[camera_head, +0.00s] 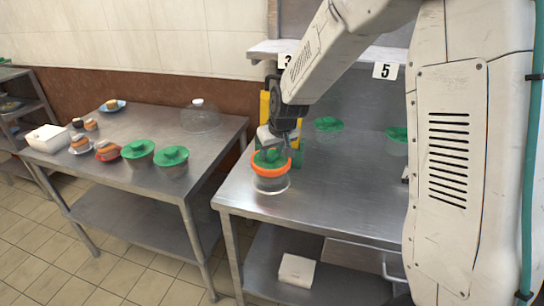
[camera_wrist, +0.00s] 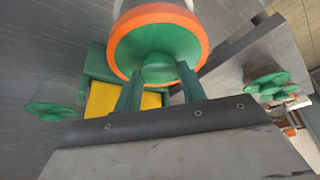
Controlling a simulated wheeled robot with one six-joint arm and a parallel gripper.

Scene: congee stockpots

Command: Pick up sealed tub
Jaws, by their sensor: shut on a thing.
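The sealed tub (camera_head: 271,183) is a clear round container with a green knobbed lid and an orange band around its rim. It is on or just above the near left part of the right steel table; I cannot tell which. My gripper (camera_head: 270,152) is above it, shut on the knob of its lid. In the wrist view the tub (camera_wrist: 157,50) shows its green lid and orange band, with my gripper's green fingers (camera_wrist: 160,88) at either side of the knob.
Other green-lidded tubs stand on the right table (camera_head: 328,125) and the left table (camera_head: 172,161). A yellow and green object (camera_head: 297,146) is just behind my gripper. A clear dome (camera_head: 200,117) and several small dishes are on the left table. A gap separates the tables.

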